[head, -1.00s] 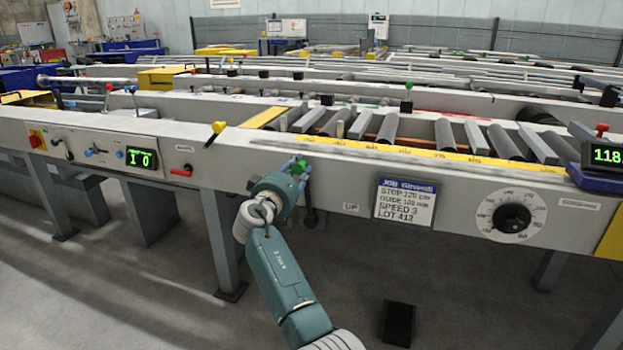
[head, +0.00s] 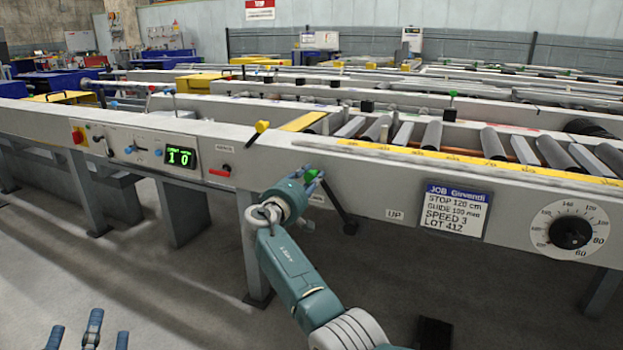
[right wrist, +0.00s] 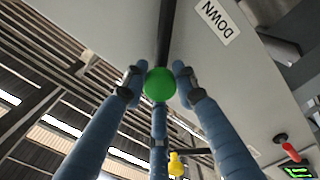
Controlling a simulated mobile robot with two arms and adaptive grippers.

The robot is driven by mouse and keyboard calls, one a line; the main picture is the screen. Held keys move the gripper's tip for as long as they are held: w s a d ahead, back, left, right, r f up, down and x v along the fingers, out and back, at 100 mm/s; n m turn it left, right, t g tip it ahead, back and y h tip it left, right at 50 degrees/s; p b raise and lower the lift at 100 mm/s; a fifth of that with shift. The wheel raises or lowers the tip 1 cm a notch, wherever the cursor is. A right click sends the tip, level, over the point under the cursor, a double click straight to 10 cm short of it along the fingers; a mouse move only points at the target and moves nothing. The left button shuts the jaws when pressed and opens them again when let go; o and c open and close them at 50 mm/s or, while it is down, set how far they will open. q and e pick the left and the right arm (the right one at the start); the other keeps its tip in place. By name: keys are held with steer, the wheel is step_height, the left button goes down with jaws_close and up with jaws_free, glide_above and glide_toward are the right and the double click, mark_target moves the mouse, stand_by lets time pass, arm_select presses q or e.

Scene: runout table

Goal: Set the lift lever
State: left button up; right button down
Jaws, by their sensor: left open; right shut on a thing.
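The lift lever is a black rod (head: 337,205) with a green knob (head: 311,175), on the front of the table's side beam. It leans up and left from its lower end, on the DOWN side. A white UP label (head: 395,215) is to its right. In the right wrist view a DOWN label (right wrist: 216,22) is beside the rod. My right gripper (head: 312,180) is shut on the green knob (right wrist: 160,84), its fingers around it. My left gripper (head: 92,330) is open and empty at the lower left, away from the table; only its fingertips show.
A job card (head: 455,210) and a round dial (head: 570,230) are right of the lever. A red-handled lever (head: 220,171), a yellow-knobbed lever (head: 262,127) and a green display (head: 180,157) are to its left. The floor in front is mostly clear.

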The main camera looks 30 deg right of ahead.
steer(key=shift+f, duration=0.5)
steer(key=c, duration=1.5)
jaws_free()
steer(key=shift+s, duration=0.1)
steer(key=shift+c, duration=0.2)
steer(key=shift+o, duration=1)
steer(key=shift+r, duration=0.2)
steer(key=v, duration=1.2)
